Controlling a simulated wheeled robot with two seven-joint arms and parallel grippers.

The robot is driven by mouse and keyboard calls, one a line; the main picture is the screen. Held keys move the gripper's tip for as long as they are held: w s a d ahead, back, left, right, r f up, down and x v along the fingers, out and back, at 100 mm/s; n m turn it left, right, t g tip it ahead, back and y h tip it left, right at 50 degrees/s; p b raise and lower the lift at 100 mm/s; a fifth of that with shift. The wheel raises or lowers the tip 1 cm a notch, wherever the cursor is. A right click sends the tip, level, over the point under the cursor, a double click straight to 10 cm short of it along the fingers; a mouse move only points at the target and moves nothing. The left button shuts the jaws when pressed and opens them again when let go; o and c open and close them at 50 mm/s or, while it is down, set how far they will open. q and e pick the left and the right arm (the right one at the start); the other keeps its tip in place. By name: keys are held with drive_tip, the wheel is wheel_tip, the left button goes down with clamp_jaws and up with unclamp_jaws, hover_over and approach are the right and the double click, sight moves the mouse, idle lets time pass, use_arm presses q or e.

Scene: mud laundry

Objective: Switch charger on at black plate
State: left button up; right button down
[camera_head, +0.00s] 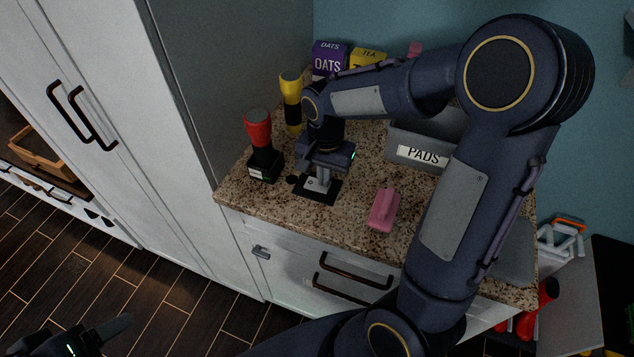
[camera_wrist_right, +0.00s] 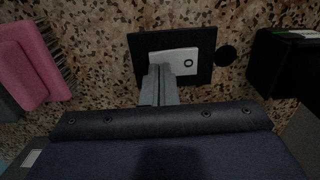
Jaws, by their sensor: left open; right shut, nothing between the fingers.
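The black plate (camera_head: 329,197) lies on the speckled counter. In the right wrist view the black plate (camera_wrist_right: 203,77) carries a white switch piece (camera_wrist_right: 185,62) with a dark ring mark at its right end. My right gripper (camera_head: 320,186) is shut and empty, pointing down over the plate. In the right wrist view its fingertips (camera_wrist_right: 158,72) are at the left end of the white piece; I cannot tell if they touch. The black charger base (camera_head: 265,166), holding a red-topped tool (camera_head: 258,128), stands left of the plate. My left gripper (camera_head: 108,333) is open, low at the bottom left.
A pink brush (camera_head: 384,208) lies right of the plate. A grey PADS bin (camera_head: 420,148), a yellow-topped tool (camera_head: 291,98) and OATS box (camera_head: 328,60) stand farther back. A tall white cabinet (camera_head: 170,130) borders the counter's left side. Drawers are below.

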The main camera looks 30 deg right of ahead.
drive_tip(key=shift+f, duration=0.35)
drive_tip(key=shift+r, duration=0.15)
wheel_tip(320, 180, up, 7)
drive_tip(key=p, duration=0.5)
idle(0.3)
idle(0.4)
